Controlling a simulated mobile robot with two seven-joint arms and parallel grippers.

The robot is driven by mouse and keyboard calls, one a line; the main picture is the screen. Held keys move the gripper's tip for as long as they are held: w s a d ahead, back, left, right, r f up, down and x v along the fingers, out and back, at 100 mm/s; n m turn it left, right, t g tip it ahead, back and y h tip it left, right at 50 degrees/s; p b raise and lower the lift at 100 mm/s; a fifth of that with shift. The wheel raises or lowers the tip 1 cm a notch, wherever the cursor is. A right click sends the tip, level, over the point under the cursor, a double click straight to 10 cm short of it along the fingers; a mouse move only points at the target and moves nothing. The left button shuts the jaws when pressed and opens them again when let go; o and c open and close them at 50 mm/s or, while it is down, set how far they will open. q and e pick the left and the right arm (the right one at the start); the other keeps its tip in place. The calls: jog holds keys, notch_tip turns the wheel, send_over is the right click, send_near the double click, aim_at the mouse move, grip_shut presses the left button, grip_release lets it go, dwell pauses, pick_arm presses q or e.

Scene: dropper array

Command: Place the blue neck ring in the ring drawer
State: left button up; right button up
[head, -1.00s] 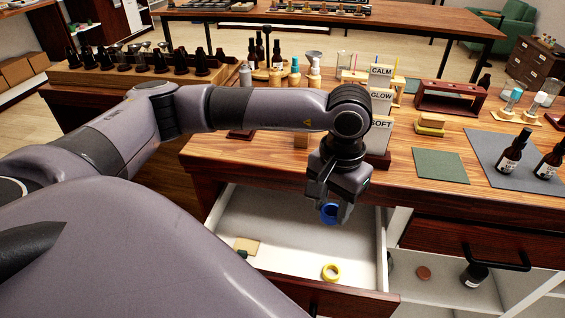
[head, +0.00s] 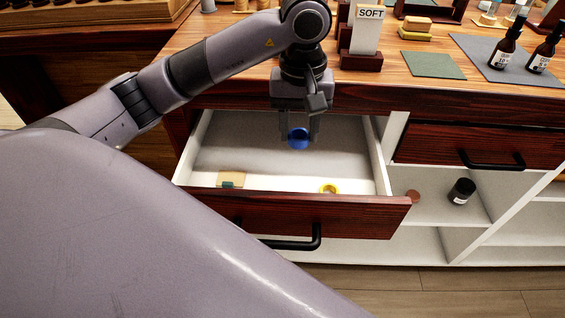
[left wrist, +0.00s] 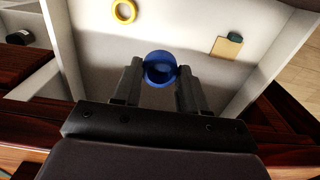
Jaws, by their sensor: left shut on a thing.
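The blue neck ring (head: 298,138) is held between the fingertips of my left gripper (head: 299,132), over the open ring drawer (head: 300,212). It also shows in the left wrist view (left wrist: 160,69), between the two dark fingers of the left gripper (left wrist: 160,80). The drawer has a white inside and a dark red wooden front. A yellow ring (head: 329,188) lies on the drawer floor near the front. I cannot tell exactly how high the blue ring is above the floor. My right gripper is not in view.
A tan card with a green piece (head: 231,180) lies at the drawer's front left. The tabletop above holds a SOFT sign stand (head: 366,35), a green mat (head: 432,65) and dark bottles (head: 506,45). Right of the drawer, an open shelf holds a black jar (head: 461,191).

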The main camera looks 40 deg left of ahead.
pick_arm(q)
send_over(282, 173)
jog(key=d, duration=0.4)
jog(key=f, duration=1)
jog(key=shift+s+f, duration=0.2)
jog(key=shift+f, duration=0.1)
jog(key=a, duration=0.4)
jog(key=shift+w+a+f, duration=0.1)
jog(key=shift+w+f, duration=0.1)
jog(key=shift+f, duration=0.45)
jog(key=shift+f, duration=0.2)
jog(key=o, duration=1.2)
jog(key=shift+r, duration=0.1)
jog(key=shift+c, duration=0.2)
